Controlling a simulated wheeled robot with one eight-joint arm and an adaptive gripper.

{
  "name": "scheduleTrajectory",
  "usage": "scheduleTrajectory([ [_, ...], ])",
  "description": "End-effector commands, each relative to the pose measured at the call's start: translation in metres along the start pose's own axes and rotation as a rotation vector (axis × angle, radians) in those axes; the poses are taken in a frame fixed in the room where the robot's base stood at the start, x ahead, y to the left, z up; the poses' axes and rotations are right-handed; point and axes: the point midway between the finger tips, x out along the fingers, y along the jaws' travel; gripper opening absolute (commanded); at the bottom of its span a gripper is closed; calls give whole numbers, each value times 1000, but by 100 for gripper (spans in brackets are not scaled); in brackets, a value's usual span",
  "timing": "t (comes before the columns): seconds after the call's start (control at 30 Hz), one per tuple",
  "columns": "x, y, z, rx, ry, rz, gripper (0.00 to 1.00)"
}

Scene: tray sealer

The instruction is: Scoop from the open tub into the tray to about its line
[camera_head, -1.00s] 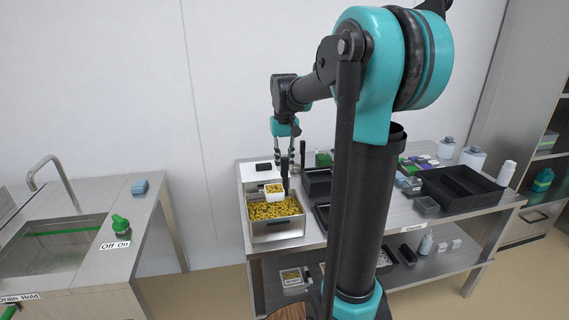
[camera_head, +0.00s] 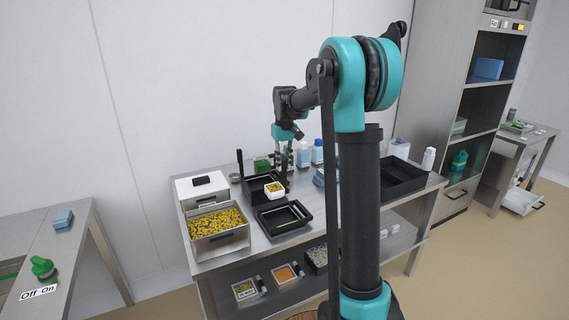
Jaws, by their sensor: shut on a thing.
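The open tub (camera_head: 243,240) is a pale metal box full of yellow pieces at the left end of the table. My gripper (camera_head: 284,170) points down above the table, shut on a scoop (camera_head: 275,194). The scoop is a small white square cup with yellow pieces in it. In the picture it lies over the area between two black trays, a rear one (camera_head: 252,201) and a front one (camera_head: 263,228). I cannot tell its exact height. The front tray shows a pale green streak inside and no yellow pieces. Which tray is the task's tray is unclear.
A white box (camera_head: 187,190) with a black item on top stands behind the tub. Bottles (camera_head: 317,152) and a large black bin (camera_head: 398,185) stand to the right. Several small containers sit on the lower shelf. A tall cabinet (camera_head: 436,105) rises at the back right.

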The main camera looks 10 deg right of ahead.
Motion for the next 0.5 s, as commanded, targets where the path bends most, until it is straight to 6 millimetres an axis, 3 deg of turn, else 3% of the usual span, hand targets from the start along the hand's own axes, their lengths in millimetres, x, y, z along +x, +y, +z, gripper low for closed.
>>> scheduleTrajectory([
  [0.5,14,1,32,0,284,1,0],
])
